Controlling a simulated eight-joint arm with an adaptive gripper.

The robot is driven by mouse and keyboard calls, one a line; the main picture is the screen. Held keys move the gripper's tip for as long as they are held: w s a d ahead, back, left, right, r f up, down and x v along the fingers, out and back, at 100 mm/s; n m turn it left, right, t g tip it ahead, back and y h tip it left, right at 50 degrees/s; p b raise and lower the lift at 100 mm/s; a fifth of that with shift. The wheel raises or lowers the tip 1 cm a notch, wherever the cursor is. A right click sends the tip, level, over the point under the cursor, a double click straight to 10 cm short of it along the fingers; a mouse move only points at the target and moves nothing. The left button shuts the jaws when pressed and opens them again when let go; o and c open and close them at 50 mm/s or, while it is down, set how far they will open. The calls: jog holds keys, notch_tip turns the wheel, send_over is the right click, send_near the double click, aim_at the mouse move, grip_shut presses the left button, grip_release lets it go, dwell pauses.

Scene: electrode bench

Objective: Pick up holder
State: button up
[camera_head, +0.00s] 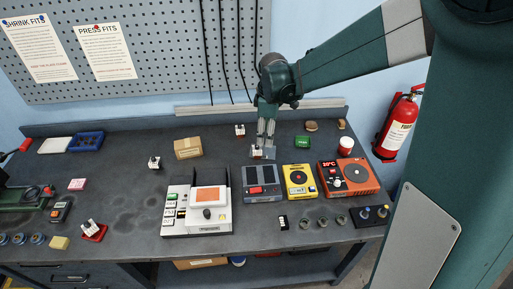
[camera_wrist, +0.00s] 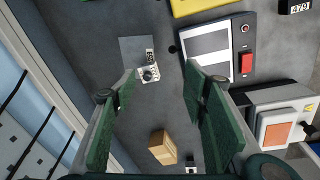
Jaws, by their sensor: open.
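A small white holder (camera_wrist: 149,74) with dark round parts lies beside or on a grey square patch (camera_wrist: 132,50) on the bench. It also shows in the head view, below my gripper (camera_head: 267,137), as a small white piece (camera_head: 256,153). In the wrist view my gripper (camera_wrist: 158,72) is open, with one green-padded finger on either side of the holder in the picture. Nothing is between the pads, and the fingertips look apart from the holder. Similar small white pieces stand at the back (camera_head: 240,130), at the left (camera_head: 154,162) and on a red base (camera_head: 93,230).
A dark grey device (camera_head: 262,183), a yellow device (camera_head: 300,182) and an orange device (camera_head: 348,177) stand in front of the holder. A cardboard box (camera_head: 188,148) and a white machine (camera_head: 197,208) are to its left. A green block (camera_head: 303,142) is to its right.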

aim_at(257, 148)
jog(key=w+a+f+n, duration=0.1)
jog(key=f, duration=0.1)
jog(key=w+a+f+n+p, duration=0.1)
jog(key=w+f, duration=0.1)
jog(key=w+a+f+n+g+p, duration=0.1)
jog(key=w+f, duration=0.1)
jog(key=shift+w+a, duration=0.1)
jog(key=shift+a, duration=0.1)
jog(key=shift+w+a+f+n+p, duration=0.25)
jog(key=shift+f+n+p, duration=0.1)
jog(key=shift+f, duration=0.15)
jog(key=shift+d+f, duration=0.1)
jog(key=shift+f, duration=1.2)
jog(key=shift+f, duration=0.1)
jog(key=shift+d+f, duration=0.1)
jog(key=shift+f, duration=2.45)
jog(key=shift+c, duration=0.5)
